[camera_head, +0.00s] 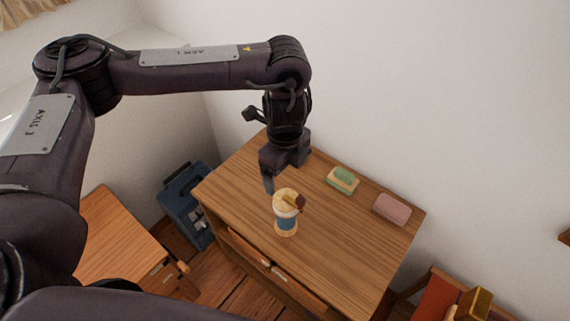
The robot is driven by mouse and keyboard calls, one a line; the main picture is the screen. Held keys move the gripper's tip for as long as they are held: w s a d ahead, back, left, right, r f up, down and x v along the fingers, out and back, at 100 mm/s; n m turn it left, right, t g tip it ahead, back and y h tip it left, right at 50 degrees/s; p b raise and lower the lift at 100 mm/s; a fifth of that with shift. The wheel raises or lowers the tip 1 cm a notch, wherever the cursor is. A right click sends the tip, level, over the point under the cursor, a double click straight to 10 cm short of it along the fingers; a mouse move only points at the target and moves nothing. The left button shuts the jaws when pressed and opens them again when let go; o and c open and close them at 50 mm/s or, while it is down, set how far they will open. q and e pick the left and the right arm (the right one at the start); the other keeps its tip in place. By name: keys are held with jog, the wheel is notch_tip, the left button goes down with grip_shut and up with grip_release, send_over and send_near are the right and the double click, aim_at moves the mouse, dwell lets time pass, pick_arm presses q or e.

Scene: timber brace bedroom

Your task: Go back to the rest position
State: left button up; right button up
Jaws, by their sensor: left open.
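My left gripper (281,172) points down over the wooden dresser (345,255), at its back left part. It is open, and I see nothing between its fingers. A blue and cream cup-like item (286,218) with a brown piece at its top stands upright on the dresser, just in front of the gripper. The gripper's lower end is close behind it; I cannot tell whether they touch. My right gripper is not in view.
A green and yellow block (342,180) and a pink block (391,209) lie on the dresser's back right. A blue case (186,205) stands on the floor to the left. Another wooden surface (115,245) is at lower left. A red-seated piece (446,296) is at lower right. White walls rise behind.

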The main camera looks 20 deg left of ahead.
pick_arm(q)
jog(key=shift+r, duration=0.7)
